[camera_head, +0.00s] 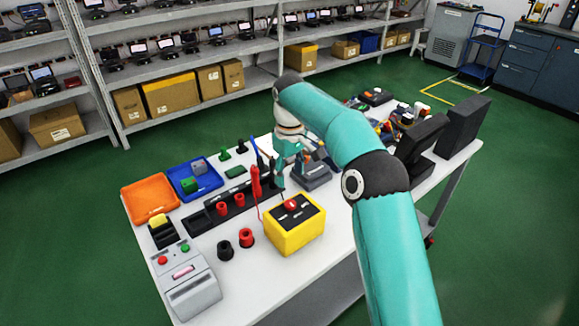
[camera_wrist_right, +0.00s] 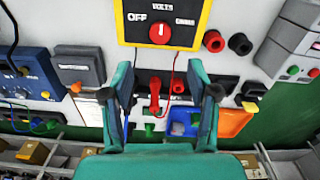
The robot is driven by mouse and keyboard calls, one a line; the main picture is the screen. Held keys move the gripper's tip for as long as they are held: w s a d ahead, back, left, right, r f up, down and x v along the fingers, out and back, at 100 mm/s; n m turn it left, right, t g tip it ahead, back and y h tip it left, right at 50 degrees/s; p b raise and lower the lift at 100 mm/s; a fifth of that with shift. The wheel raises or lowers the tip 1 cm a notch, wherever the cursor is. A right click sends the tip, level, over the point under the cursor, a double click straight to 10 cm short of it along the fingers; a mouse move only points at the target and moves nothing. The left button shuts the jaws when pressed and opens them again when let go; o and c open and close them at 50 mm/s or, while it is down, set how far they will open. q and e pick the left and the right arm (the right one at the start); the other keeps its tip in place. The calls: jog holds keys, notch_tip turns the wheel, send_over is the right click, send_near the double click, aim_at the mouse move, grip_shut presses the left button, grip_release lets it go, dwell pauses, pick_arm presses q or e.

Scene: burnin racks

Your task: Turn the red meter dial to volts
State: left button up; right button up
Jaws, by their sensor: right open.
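The yellow meter (camera_head: 294,240) stands on the white table with its black face up. Its red dial (camera_head: 291,205) also shows in the right wrist view (camera_wrist_right: 159,34), between OFF at the left, VOLTS at the top and a small label at the right. A short pale mark on the dial appears to point roughly up toward VOLTS, but it is too small to be sure. My right gripper (camera_wrist_right: 160,95) is open and empty, apart from the dial. My left gripper is not in view.
A red probe (camera_head: 256,182) stands close to the meter, with a red lead. Red and black round pieces (camera_head: 246,238) lie left of it. An orange tray (camera_head: 148,199), a blue tray (camera_head: 207,168) and a grey device (camera_head: 188,283) fill the table's left side.

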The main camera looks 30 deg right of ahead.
notch_tip(320, 180, up, 2)
dwell(0.6)
